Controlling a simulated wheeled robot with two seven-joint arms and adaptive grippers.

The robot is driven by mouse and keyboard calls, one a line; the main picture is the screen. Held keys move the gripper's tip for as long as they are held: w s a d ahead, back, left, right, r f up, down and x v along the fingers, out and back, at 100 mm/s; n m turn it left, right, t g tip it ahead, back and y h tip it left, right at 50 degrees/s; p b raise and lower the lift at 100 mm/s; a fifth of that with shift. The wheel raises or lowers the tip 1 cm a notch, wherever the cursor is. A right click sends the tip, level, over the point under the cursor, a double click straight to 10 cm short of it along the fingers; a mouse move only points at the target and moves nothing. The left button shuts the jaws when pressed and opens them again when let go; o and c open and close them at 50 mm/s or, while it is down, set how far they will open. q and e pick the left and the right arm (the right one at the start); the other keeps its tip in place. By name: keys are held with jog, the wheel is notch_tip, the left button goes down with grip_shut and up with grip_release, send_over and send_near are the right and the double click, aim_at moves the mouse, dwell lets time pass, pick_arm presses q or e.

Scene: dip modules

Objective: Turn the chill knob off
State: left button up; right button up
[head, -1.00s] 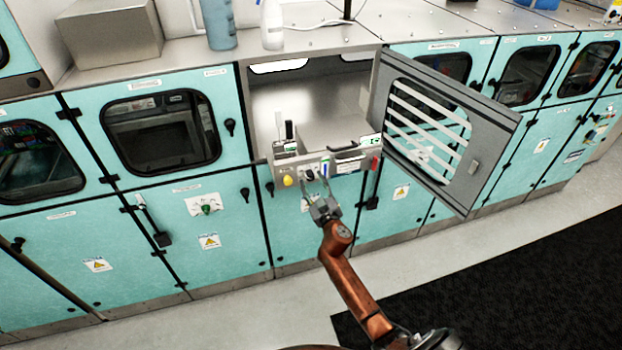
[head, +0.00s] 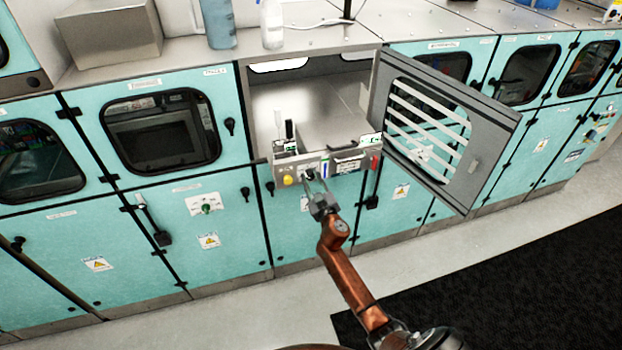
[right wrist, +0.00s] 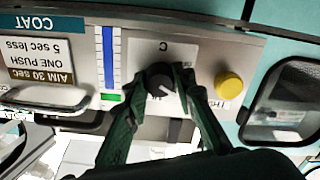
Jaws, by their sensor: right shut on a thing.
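The chill knob, a dark round knob (right wrist: 160,84) marked with a C on the panel, shows between my right gripper's fingers in the right wrist view. My right gripper (head: 312,178) reaches up to the front panel (head: 340,164) of the machine in the open compartment. In the right wrist view the right gripper (right wrist: 158,76) is shut on the knob, one finger at each side. The fingers and arm hide the knob in the head view. My left gripper is not in view.
A yellow button (right wrist: 229,85) is beside the knob, and a blue level bar (right wrist: 109,58) is on its other side. An open grey door (head: 495,125) with a barred window stands to the right of the compartment.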

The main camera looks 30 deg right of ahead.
grip_shut()
jog(key=n, duration=0.5)
jog(key=shift+n+b, duration=0.4)
jog(key=n, duration=0.6)
jog(key=shift+f, duration=0.1)
dwell(0.3)
jog(key=o, duration=1)
grip_release()
